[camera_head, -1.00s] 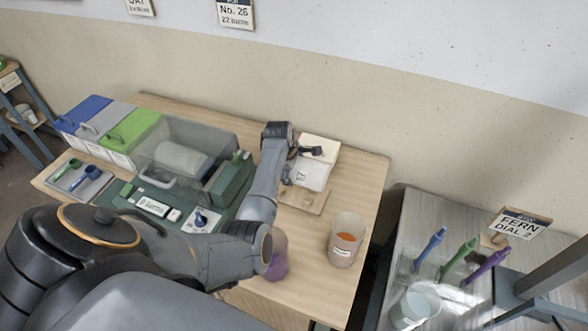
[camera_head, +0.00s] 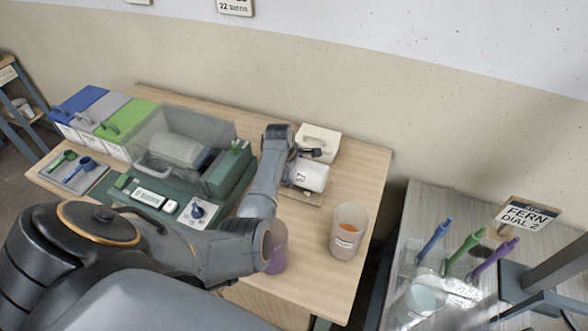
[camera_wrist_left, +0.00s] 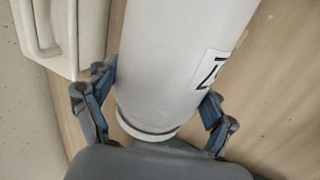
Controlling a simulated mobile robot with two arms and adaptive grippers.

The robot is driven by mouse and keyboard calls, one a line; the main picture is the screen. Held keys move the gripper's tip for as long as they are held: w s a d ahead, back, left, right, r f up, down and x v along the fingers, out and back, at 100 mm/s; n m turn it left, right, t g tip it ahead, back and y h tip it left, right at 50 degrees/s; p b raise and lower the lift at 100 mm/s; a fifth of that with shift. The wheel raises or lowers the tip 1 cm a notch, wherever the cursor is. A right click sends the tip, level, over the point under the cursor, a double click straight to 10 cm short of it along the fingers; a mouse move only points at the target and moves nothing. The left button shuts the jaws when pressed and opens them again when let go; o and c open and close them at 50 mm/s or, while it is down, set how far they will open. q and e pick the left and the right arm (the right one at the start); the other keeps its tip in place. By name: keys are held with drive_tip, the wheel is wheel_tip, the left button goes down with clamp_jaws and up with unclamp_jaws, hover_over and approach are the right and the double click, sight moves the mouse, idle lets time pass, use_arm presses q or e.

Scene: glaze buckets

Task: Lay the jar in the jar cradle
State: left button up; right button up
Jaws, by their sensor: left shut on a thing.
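The jar (camera_head: 313,178) is a white cylinder with a black-marked label. It lies on its side in the grip of my left gripper (camera_head: 305,161). In the wrist view the jar (camera_wrist_left: 178,55) fills the middle, with one finger on each side of it. A flat wooden piece (camera_head: 300,199) shows just below the jar in the head view, probably the jar cradle. The jar covers most of it, so I cannot tell whether they touch. My right gripper is not in view.
A white handled box (camera_head: 318,138) stands close behind the jar. A green machine with a clear cover (camera_head: 160,128) stands to the left. A clear cup with orange contents (camera_head: 347,240) and a purple container (camera_head: 277,258) stand in front. The table's right strip is bare.

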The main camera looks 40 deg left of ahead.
use_arm(q)
drive_tip(key=shift+w+r, duration=0.15)
drive_tip(key=shift+r, duration=0.1)
drive_tip(key=o, duration=1.4)
drive_tip(key=shift+s+d+f, duration=0.1)
drive_tip(key=shift+s+f, duration=0.15)
drive_tip(key=shift+s, duration=0.05)
drive_tip(key=shift+r, duration=0.35)
drive_tip(key=v, duration=1.1)
drive_tip(key=shift+r, duration=0.35)
